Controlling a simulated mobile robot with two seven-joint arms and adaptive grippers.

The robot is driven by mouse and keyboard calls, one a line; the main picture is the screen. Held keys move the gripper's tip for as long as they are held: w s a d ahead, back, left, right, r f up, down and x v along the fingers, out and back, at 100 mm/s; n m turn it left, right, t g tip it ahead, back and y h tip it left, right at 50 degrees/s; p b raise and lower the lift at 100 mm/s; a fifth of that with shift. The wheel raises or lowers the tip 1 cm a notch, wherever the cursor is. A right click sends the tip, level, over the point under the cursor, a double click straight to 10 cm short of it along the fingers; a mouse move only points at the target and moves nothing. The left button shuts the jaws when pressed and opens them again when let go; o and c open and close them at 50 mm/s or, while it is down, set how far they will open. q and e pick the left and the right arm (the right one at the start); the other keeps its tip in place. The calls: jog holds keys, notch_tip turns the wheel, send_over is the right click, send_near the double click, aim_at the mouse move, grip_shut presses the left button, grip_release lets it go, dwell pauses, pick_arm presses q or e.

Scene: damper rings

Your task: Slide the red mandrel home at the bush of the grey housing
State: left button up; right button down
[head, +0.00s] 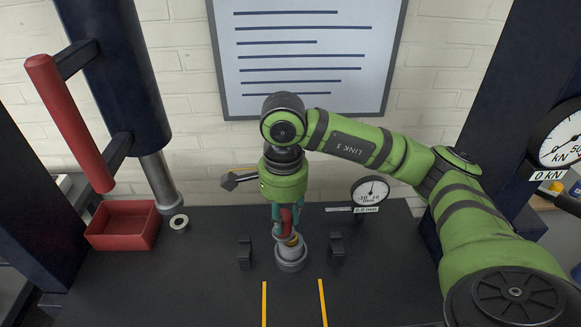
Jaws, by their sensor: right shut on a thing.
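The red mandrel (287,219) is upright between the fingers of my right gripper (286,222). The gripper points down and is shut on the mandrel; its fingers hide part of it. Directly below is the round grey housing (291,262), standing on the dark bench. A brass-coloured ring (292,240) shows at its top, just under the mandrel. I cannot tell whether the mandrel's lower end is inside the bush or just above it. My left gripper is not in view.
Two dark blocks (245,254) (337,247) flank the housing. A dial gauge (370,191) stands behind right. A red bin (124,226) and a pale ring (179,222) are at the left, near a dark column with a red handle (69,122). Yellow strips (323,303) mark the clear front.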

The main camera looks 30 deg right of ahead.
jog(key=r+m, duration=0.1)
jog(key=d+m+p, duration=0.1)
jog(key=m, duration=0.1)
jog(key=w+r+m+p, duration=0.1)
jog(key=shift+d+r, duration=0.25)
jog(key=shift+r, duration=0.1)
pick_arm(q)
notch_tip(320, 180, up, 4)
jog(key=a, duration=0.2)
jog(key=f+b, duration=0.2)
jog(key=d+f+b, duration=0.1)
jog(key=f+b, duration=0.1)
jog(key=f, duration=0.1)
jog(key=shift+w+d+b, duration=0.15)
jog(key=shift+b, duration=0.15)
pick_arm(e)
jog(key=f+m, duration=0.1)
jog(key=d+f, duration=0.1)
jog(key=f, duration=0.1)
jog(key=f+m, duration=0.1)
jog(key=shift+w+d+f+m, duration=0.15)
jog(key=shift+w+f+m, duration=0.15)
